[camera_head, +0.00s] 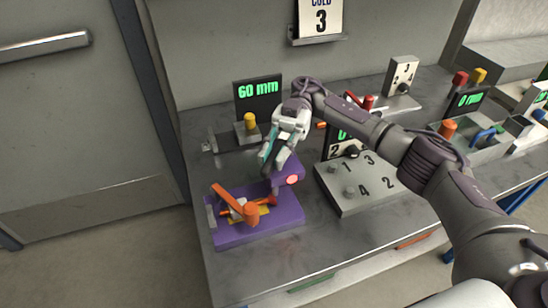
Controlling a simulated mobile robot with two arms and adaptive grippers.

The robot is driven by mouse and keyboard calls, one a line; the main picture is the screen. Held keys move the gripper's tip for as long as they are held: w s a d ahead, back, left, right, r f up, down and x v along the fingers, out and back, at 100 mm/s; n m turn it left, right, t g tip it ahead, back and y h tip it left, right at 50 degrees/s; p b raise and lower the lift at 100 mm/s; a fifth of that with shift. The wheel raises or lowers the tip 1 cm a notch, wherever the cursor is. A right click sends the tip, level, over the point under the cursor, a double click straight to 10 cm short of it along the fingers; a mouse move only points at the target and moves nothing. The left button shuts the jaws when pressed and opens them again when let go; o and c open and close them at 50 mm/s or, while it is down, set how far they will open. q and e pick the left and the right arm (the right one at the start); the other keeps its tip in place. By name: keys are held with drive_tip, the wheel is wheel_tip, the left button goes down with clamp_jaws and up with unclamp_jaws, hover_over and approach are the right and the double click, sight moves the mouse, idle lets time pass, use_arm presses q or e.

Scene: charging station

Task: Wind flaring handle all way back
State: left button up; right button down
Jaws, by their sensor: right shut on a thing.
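A purple flaring device (240,233) sits near the front left of the grey bench. It carries an orange lever (228,197), an orange knob (250,211) and a small red part. A purple upright block (291,170) with a pinkish-red round face stands at its back right. My right gripper (267,161) reaches in from the right and points down just behind and left of this block. It is shut on what appears to be the flaring handle, which its fingers mostly hide. My left gripper is not in view.
A grey block numbered 1 to 4 (352,198) stands right of the device. More displays and coloured knobs stand at the right. My right arm crosses above the bench. Its front strip is clear.

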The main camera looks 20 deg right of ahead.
sight(275, 153)
drive_tip(key=c, duration=1.1)
unclamp_jaws()
wheel_tip(275, 153, up, 10)
